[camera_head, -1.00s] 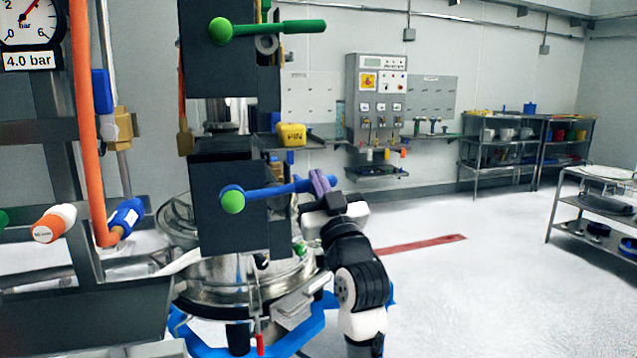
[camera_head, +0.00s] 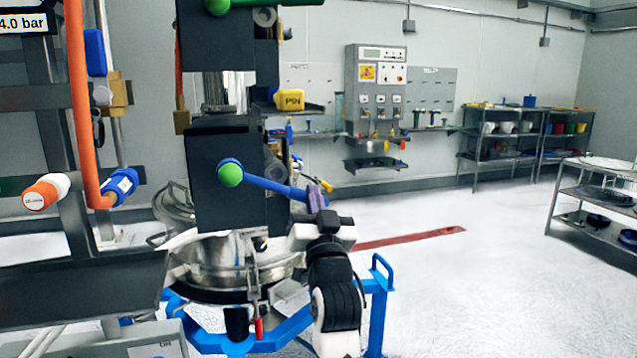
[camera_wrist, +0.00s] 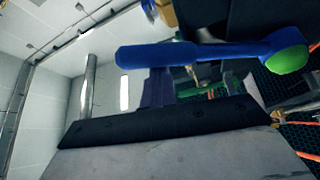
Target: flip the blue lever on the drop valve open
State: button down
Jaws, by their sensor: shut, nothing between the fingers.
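The blue lever (camera_head: 270,184) has a green round hub (camera_head: 230,174) on the front of a black valve box (camera_head: 212,200). It slopes gently down to the right from the hub. My gripper (camera_head: 317,198), with purple fingers, is at the lever's free end. The fingers look shut with nothing between them. In the wrist view the blue lever (camera_wrist: 190,53) runs across the top, its green hub at the right. My purple fingers (camera_wrist: 157,88) meet its edge near the free end, seemingly touching it. The exact contact is partly hidden.
A green lever (camera_head: 285,2) sits on the upper black box. A yellow PIN block (camera_head: 289,99) is between the boxes. A steel sifter vessel (camera_head: 222,262) on a blue frame (camera_head: 377,305) stands below. An orange pipe (camera_head: 80,100) is at left. The floor at right is open.

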jog(key=s+a+f+m+g+h+b, duration=0.2)
jog(key=a+f+m+h, duration=0.5)
jog(key=m, duration=0.8)
jog(key=shift+f+m+g+h+b, duration=0.4)
jog(key=shift+f+g+h+b, duration=0.2)
jog(key=shift+f+g+b, duration=0.4)
jog(key=shift+s+a+r, duration=0.1)
jog(key=shift+a+r, duration=0.05)
jog(key=shift+r, duration=0.1)
jog(key=s+d+b, duration=0.2)
jog(key=s, duration=0.7)
jog(key=shift+s+d+f, duration=0.15)
jog(key=shift+f, duration=0.05)
